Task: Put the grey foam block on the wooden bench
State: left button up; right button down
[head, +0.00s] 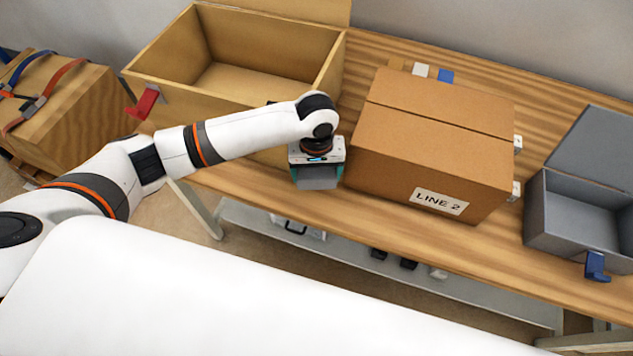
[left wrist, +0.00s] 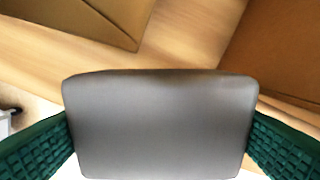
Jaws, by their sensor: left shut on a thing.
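My left gripper (head: 316,180) is shut on the grey foam block (left wrist: 160,125), with a green padded finger on each side of it in the left wrist view. In the head view the block (head: 317,178) shows below the gripper body. It is at the front edge of the wooden bench (head: 400,240), between the open wooden box and the cardboard box. I cannot tell whether the block touches the bench top. My right gripper is not in view.
An open wooden box (head: 165,93) with a red latch stands left on the bench. A closed cardboard box (head: 430,150) marked LINE 2 stands close right of the gripper. An open grey box (head: 573,234) is farther right. Bare bench lies between the cardboard and grey boxes.

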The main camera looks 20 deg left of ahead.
aim_at(317, 192)
pick_arm(q)
jog(key=shift+f, duration=2.95)
jog(key=o, duration=0.9)
jog(key=shift+f, duration=0.1)
notch_tip(317, 192, up, 12)
jog(key=shift+r+b, duration=0.15)
jog(key=shift+b, duration=0.3)
